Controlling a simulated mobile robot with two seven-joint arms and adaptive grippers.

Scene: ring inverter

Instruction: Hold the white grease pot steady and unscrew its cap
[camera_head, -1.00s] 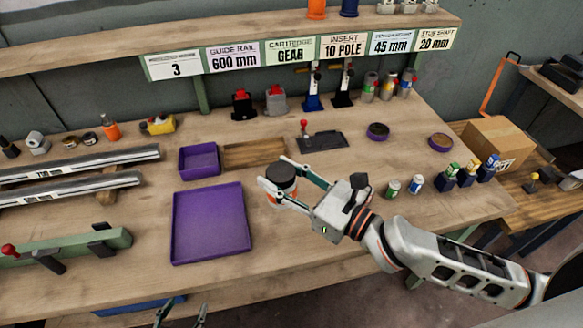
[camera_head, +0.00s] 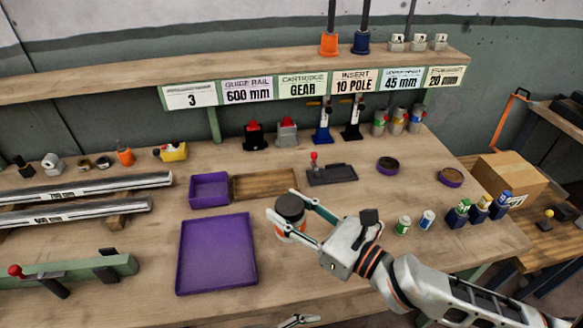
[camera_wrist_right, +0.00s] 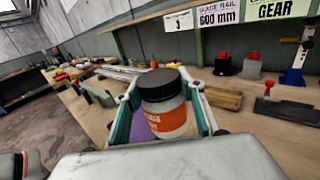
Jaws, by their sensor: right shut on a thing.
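The white grease pot (camera_head: 289,228) has an orange label and a dark cap (camera_head: 290,206). My right gripper (camera_head: 290,214) is shut on the pot, one finger on each side. The cap is on the pot. My left gripper (camera_head: 298,321) shows only partly at the bottom edge, below the pot and apart from it; its jaw state is unclear.
A large purple tray (camera_head: 181,284) lies left of the pot, with a small purple bin (camera_head: 209,190) and a wooden tray (camera_head: 265,186) behind. Bare bench lies in front of the pot.

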